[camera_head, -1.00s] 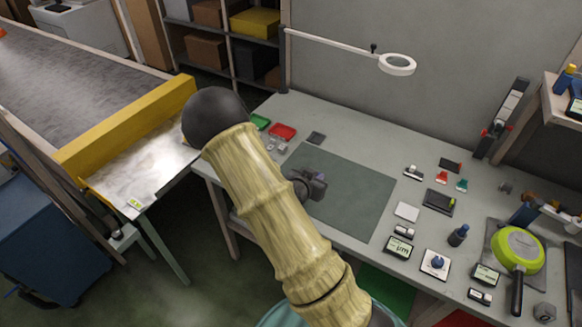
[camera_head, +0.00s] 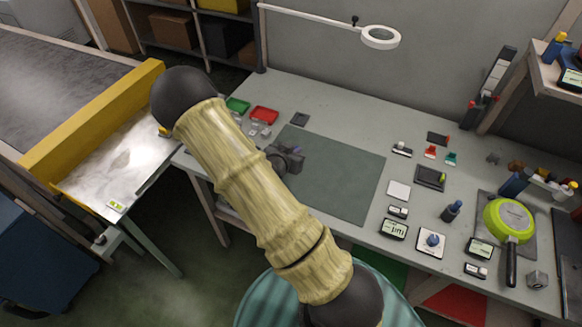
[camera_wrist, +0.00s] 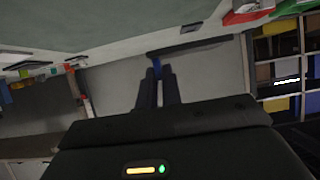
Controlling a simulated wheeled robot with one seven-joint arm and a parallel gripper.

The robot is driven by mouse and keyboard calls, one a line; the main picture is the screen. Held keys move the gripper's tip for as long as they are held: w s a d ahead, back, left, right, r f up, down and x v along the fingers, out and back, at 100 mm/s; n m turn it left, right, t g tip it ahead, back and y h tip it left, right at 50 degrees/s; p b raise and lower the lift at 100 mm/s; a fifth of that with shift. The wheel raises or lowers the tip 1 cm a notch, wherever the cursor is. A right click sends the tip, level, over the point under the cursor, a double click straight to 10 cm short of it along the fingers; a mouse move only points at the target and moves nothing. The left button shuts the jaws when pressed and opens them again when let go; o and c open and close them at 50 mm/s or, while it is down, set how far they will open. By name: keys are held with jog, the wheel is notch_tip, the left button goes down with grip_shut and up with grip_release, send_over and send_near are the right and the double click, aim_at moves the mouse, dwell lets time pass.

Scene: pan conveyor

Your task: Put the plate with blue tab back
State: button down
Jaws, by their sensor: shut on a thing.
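My gripper (camera_head: 291,160) is over the left part of the dark green mat (camera_head: 345,180) on the workbench. In the wrist view its two dark fingers (camera_wrist: 157,88) are close together, with a small blue piece (camera_wrist: 156,64) between their tips. A thin dark strip (camera_wrist: 195,46) lies just beyond the tips; it may be the plate seen edge-on. In the head view the gripper and arm largely hide the held thing.
A green tray (camera_head: 237,105) and a red tray (camera_head: 264,115) stand at the bench's left end. A magnifier lamp (camera_head: 380,38) hangs above the back. Gauges, a green-rimmed pan (camera_head: 510,218) and small tools crowd the right side. The mat's right part is clear.

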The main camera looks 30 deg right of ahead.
notch_tip(320, 180, down, 4)
jog(key=shift+w+f, duration=0.1)
jog(key=shift+f, duration=0.1)
jog(key=shift+f+p, duration=0.6)
jog(key=shift+f, duration=1.35)
jog(key=shift+f, duration=0.1)
jog(key=shift+f, duration=0.15)
jog(key=c, duration=1.6)
grip_release()
jog(key=shift+o, duration=0.2)
jog(key=shift+r, duration=0.2)
